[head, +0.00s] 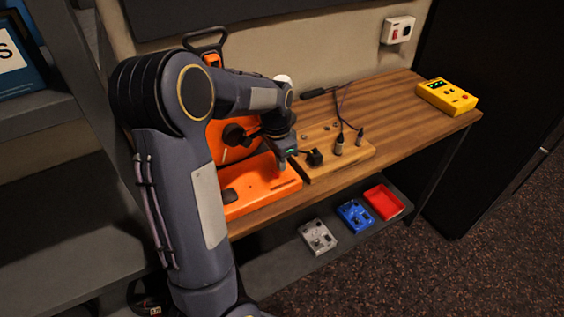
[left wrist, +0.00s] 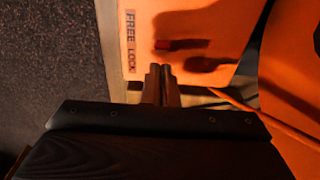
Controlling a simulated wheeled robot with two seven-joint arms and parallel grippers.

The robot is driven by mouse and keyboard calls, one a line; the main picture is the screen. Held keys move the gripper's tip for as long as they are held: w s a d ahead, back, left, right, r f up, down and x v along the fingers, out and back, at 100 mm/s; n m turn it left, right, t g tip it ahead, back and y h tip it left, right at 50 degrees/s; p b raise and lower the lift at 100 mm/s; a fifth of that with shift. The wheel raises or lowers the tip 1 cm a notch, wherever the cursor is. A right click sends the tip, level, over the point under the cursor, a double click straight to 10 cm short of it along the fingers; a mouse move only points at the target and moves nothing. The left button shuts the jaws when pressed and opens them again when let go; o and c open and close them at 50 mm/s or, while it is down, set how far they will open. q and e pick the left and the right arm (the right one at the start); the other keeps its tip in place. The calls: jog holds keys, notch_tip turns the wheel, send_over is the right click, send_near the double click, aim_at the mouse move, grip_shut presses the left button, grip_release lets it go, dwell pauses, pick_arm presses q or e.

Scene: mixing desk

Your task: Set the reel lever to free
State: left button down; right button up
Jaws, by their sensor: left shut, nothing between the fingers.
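The orange cable reel (head: 252,190) sits at the left end of the wooden desk, partly hidden behind my left arm. In the left wrist view its base plate carries a label reading FREE and LOCK (left wrist: 130,40). A small red piece, probably the reel lever (left wrist: 178,44), lies beside the label, level with about the gap between the two words; I cannot tell its exact setting. My left gripper (head: 282,166) is over the reel's base; in the left wrist view its fingers (left wrist: 161,72) are together and empty, just below the red piece in the picture. My right gripper is out of view.
A wooden block (head: 335,160) with plugs and cables stands right of the reel. A yellow box (head: 446,97) is at the desk's far right end.

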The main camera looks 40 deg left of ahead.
aim_at(279, 176)
pick_arm(q)
jog(key=shift+d+r, duration=0.1)
jog(key=shift+r, duration=0.3)
jog(key=shift+r+p, duration=0.25)
jog(key=shift+p, duration=0.2)
notch_tip(279, 176, up, 8)
jog(key=shift+s+a, duration=0.2)
jog(key=shift+s, duration=0.05)
jog(key=shift+s+f, duration=0.1)
jog(key=shift+f, duration=0.05)
